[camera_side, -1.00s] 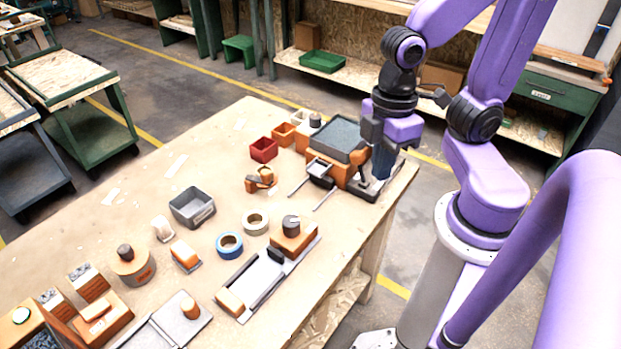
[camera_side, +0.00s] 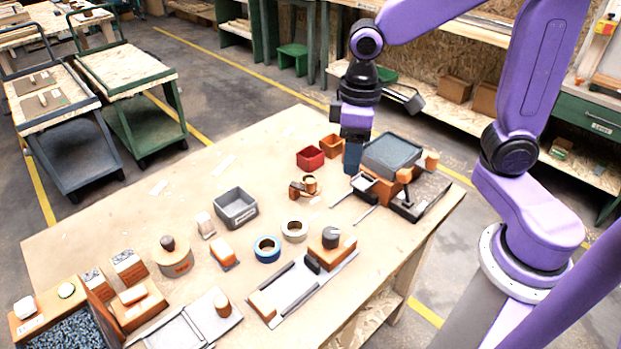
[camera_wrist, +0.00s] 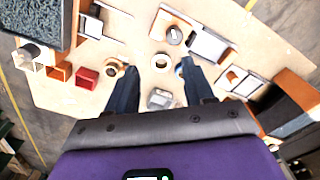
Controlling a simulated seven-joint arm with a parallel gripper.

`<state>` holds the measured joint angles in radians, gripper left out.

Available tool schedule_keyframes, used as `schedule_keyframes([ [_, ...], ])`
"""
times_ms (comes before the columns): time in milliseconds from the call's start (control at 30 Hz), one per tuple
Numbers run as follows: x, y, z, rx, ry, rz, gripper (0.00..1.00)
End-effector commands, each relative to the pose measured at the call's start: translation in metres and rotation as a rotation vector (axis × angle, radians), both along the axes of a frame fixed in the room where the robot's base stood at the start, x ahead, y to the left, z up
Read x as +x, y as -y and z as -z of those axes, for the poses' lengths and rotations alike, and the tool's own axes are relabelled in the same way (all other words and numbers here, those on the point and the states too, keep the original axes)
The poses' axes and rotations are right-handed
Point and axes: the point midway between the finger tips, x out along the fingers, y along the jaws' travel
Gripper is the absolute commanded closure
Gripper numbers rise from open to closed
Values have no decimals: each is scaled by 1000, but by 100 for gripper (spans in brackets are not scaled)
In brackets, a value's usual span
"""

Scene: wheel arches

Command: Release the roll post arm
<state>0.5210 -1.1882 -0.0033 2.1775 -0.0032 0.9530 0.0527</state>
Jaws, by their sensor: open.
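My gripper (camera_side: 352,168) is open and empty, pointing down over the table's far side, left of the grey-topped orange stand. Its two dark fingers (camera_wrist: 158,70) are spread apart in the wrist view. Right of the stand, a dark base (camera_side: 412,207) carries an upright with an orange knob (camera_side: 404,175); it stands apart from my gripper. I cannot tell for certain whether this is the roll post arm. A small orange piece with a ring (camera_side: 304,187) lies on the table left of my gripper; it also shows in the wrist view (camera_wrist: 115,67).
The grey tray (camera_side: 393,152) tops the stand, with a small frame on rails (camera_side: 366,183) before it. A red bin (camera_side: 310,158), grey bin (camera_side: 236,209), blue tape roll (camera_side: 267,249) and pale tape roll (camera_side: 295,230) occupy the table. The table's left far area is clear.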

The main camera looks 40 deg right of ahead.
Motion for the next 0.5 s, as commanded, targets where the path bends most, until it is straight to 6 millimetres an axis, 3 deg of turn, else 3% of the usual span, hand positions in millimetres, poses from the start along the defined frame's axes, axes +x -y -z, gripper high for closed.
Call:
schedule_keyframes([
  [200,58,2,3,-4,-4,171,47],
  [500,125,22,11,-9,-10,392,47],
])
